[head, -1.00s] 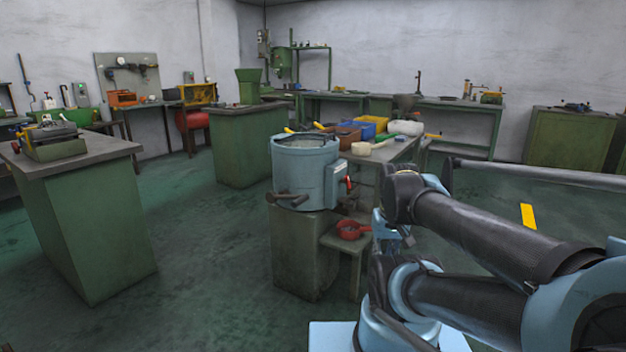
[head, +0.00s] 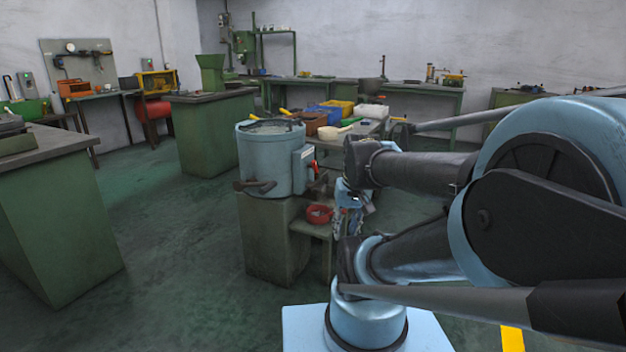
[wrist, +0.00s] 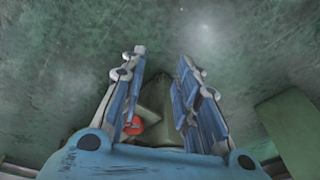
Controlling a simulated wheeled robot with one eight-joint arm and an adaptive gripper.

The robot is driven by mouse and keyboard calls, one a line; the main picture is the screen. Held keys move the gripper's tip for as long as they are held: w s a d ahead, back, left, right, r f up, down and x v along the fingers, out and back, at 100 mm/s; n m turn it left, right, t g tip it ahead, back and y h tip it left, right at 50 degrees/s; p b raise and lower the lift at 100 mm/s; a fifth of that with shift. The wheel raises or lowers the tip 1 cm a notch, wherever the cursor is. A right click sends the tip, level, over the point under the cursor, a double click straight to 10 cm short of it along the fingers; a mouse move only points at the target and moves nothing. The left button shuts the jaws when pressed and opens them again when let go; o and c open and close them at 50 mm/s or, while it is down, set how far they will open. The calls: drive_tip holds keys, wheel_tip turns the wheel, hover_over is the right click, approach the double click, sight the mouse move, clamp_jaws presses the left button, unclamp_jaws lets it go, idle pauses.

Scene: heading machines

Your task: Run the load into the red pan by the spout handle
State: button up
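The blue-grey drum machine (head: 272,165) stands on a grey-green pedestal in the head view. A dark handle-like bar (head: 254,187) sticks out low on its left front. A small red lever (head: 315,168) is on its right side, by a white label. The red pan (head: 318,214) sits on a low shelf right of the pedestal, partly hidden by my arm. My gripper (head: 350,212) hangs just right of the pan, apart from it. In the wrist view my gripper (wrist: 163,65) is open and empty, and the red pan (wrist: 133,126) shows partly behind the left finger.
A bench behind the drum holds a yellow bin (head: 340,107), a blue bin (head: 322,114) and a brown bin (head: 309,123). A green cabinet (head: 55,210) stands at left, another (head: 212,130) farther back. Open floor lies between them and the pedestal.

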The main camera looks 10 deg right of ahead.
drive_tip(key=w+r+m+t+y, duration=0.1)
drive_tip(key=w+r+m+y, duration=0.15)
drive_tip(key=w, duration=1.35)
drive_tip(key=w+r+m+y, duration=0.1)
drive_tip(key=w+r+y, duration=0.25)
drive_tip(key=w, duration=1.15)
drive_tip(key=w+d+f+m+t+y, duration=0.1)
drive_tip(key=w+d+f+y, duration=0.1)
drive_tip(key=w+d+f, duration=0.35)
drive_tip(key=w+d+f+m+t+y, duration=0.1)
drive_tip(key=w+d+f+t+y, duration=0.15)
drive_tip(key=w, duration=0.55)
drive_tip(key=w+d+f+t+y, duration=0.2)
drive_tip(key=w+d+f, duration=0.4)
drive_tip(key=d+f, duration=0.45)
drive_tip(key=x, duration=1.8)
drive_tip(key=shift+s+f+m, duration=0.15)
drive_tip(key=shift+f+m, duration=0.15)
drive_tip(key=shift+m, duration=0.15)
